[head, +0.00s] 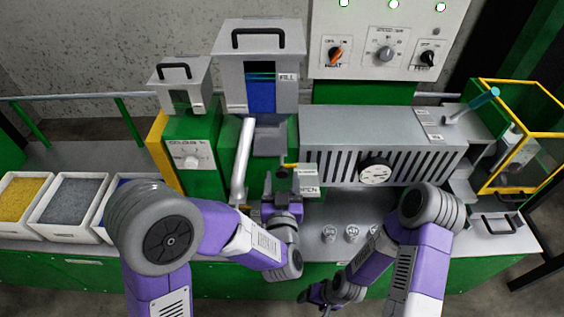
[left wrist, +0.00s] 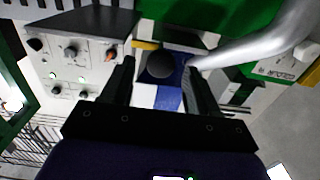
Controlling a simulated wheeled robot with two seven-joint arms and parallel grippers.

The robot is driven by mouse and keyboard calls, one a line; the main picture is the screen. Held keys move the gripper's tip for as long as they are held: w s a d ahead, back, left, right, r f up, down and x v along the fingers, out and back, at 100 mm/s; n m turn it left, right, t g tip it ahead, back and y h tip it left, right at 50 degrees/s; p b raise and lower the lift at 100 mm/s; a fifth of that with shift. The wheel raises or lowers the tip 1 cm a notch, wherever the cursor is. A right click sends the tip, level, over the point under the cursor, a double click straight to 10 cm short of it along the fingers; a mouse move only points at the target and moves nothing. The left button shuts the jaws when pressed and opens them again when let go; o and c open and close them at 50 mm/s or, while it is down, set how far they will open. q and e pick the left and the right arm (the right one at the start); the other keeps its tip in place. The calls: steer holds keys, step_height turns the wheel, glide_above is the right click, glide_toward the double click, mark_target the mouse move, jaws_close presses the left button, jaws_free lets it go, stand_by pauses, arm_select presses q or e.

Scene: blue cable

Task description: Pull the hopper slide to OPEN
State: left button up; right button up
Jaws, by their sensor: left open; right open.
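The hopper slide shows as a yellow bar (head: 291,165) with a dark round knob (head: 283,173), below the grey hopper (head: 262,75). White labels stand to its right, the lower one reading OPEN (head: 308,190). My left gripper (head: 281,186) is open just below the knob in the head view. In the left wrist view the dark knob (left wrist: 160,65) appears between the two open fingers (left wrist: 159,78), with the yellow bar (left wrist: 145,45) behind it. I cannot tell whether either finger touches it. My right gripper (head: 318,294) is open and empty, low near the counter's front.
A silver pipe (head: 242,160) stands close left of the knob. White bins (head: 72,200) of pellets stand at left. Small knobs (head: 352,232) sit on the counter.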

mark_target(282, 175)
arm_select(q)
steer(key=shift+w, duration=2.45)
jaws_close()
